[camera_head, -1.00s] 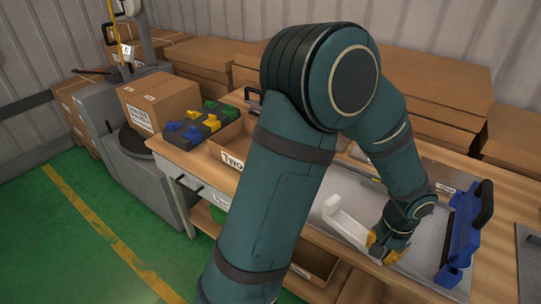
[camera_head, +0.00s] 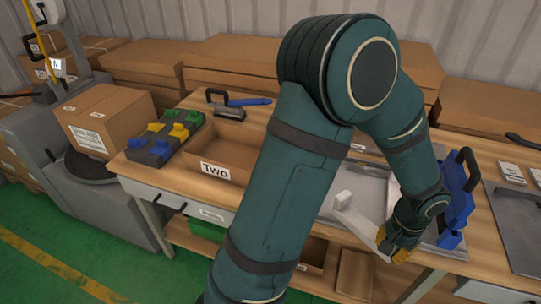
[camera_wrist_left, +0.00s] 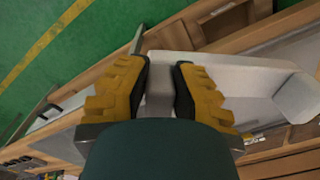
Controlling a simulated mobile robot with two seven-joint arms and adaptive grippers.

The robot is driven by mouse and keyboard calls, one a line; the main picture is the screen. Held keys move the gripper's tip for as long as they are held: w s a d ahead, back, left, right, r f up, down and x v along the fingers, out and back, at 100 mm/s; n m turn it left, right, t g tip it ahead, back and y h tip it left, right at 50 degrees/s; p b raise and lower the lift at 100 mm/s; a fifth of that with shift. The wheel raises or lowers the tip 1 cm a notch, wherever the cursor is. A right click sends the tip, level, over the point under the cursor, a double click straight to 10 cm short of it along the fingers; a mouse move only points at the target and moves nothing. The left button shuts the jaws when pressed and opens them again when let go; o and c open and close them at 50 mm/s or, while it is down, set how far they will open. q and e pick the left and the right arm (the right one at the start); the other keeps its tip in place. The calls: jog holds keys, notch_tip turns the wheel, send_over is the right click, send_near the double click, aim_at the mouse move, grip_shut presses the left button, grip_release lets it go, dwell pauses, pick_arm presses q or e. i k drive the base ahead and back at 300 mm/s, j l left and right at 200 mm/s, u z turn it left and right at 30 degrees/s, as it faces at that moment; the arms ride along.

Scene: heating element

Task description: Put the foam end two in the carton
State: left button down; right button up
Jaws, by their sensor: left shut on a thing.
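A white L-shaped foam piece (camera_head: 357,222) is held over the grey work surface at the right of the head view. My left gripper (camera_head: 398,246) is shut on one end of it. In the left wrist view the foam (camera_wrist_left: 225,75) passes between the yellow fingers of the left gripper (camera_wrist_left: 160,85) and stretches to the right, with a raised block at its far end. A closed cardboard carton (camera_head: 106,120) stands at the left; I cannot tell whether it is the task's carton. My arm hides part of the bench. My right gripper is not in view.
A blue tool with a black handle (camera_head: 457,200) is close to my gripper. Large flat cardboard boxes (camera_head: 230,62) line the back.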

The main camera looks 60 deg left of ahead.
aim_at(232, 161)
jog(key=k+j+z, duration=0.25)
jog(key=k+j, duration=0.85)
jog(key=k+j+z, duration=0.1)
jog(key=k+j, duration=0.45)
jog(key=k, duration=0.15)
jog(key=j, duration=0.25)
jog(key=i+j, duration=0.65)
jog(key=j, duration=0.15)
